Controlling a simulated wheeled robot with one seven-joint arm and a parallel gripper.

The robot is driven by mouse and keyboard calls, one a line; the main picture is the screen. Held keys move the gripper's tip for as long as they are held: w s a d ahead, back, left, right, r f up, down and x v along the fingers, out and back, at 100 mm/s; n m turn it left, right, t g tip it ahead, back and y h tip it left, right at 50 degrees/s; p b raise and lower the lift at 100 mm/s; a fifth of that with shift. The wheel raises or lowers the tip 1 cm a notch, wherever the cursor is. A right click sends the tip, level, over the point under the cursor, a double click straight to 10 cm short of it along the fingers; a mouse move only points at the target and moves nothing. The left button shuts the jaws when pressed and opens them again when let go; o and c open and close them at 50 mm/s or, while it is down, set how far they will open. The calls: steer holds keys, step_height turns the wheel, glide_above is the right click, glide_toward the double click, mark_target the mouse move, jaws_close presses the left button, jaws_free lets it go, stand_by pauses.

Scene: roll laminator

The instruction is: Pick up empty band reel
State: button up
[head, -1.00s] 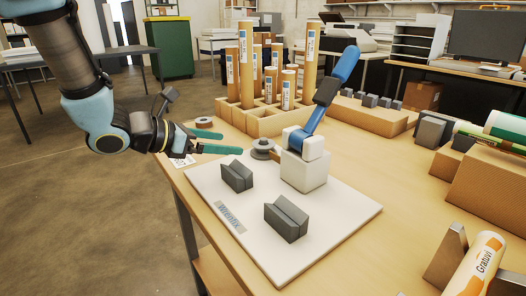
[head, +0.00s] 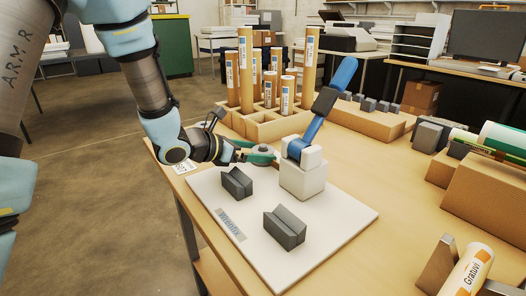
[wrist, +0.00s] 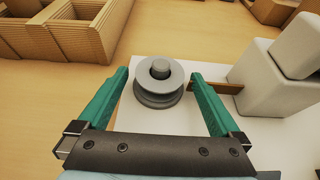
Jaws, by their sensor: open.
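The empty band reel is a grey flanged spool with a raised centre hub (wrist: 158,72), standing upright by the far edge of the white board. In the head view the reel (head: 262,151) is partly hidden by my fingers, just left of the white block. My gripper (wrist: 160,92) is open, with one green finger on each side of the reel. Small gaps show between the fingers and the reel in the wrist view. In the head view my gripper (head: 262,157) reaches in low from the left.
The white block (head: 303,178) with a blue lever (head: 334,87) stands close right of the reel. A brown strip (wrist: 207,87) lies between them. Two dark grey blocks (head: 237,183) (head: 284,227) sit on the white board (head: 335,225). A cardboard rack (head: 277,131) with tubes stands behind.

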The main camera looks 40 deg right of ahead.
steer(key=c, duration=1.4)
